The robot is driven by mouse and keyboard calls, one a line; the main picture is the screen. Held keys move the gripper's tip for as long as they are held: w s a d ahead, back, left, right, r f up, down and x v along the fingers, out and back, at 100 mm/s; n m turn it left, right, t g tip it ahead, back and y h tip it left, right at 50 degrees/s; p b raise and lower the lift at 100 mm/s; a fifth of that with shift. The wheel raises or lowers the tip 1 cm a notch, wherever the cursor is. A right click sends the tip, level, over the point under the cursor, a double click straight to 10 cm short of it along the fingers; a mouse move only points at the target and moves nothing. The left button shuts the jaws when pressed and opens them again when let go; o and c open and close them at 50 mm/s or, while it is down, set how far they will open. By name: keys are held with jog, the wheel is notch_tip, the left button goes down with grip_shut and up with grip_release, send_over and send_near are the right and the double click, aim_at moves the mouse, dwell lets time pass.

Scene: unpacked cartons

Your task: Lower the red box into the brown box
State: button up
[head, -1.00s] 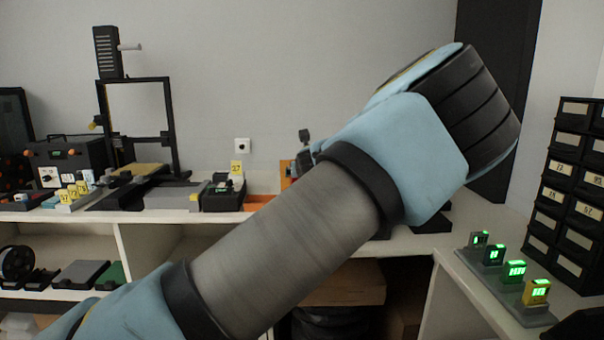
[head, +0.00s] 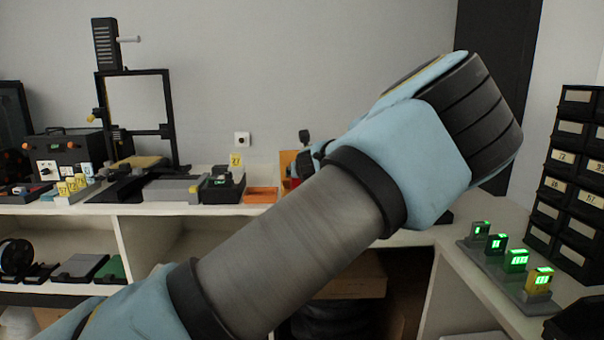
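I cannot make out the red box; only a small red patch (head: 291,184) shows on the bench beside my arm, too hidden to identify. A brown, box-like thing (head: 358,282) sits in the shelf space under the bench, partly covered by my arm. I cannot tell whether it is the task's brown box. My arm crosses the picture from bottom left to upper right and hides the middle of the bench. My gripper is outside the view, so what it holds is not shown.
The white bench (head: 60,209) carries a black frame device (head: 168,115), a shallow orange tray (head: 261,195) and small dark gadgets. At right, several small green-lit displays (head: 516,261) stand before a black drawer cabinet (head: 565,190). Open shelves lie below the bench.

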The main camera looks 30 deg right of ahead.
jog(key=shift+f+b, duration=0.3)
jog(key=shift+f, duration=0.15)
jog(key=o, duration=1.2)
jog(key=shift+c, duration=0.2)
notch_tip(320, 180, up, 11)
jog(key=p, duration=0.8)
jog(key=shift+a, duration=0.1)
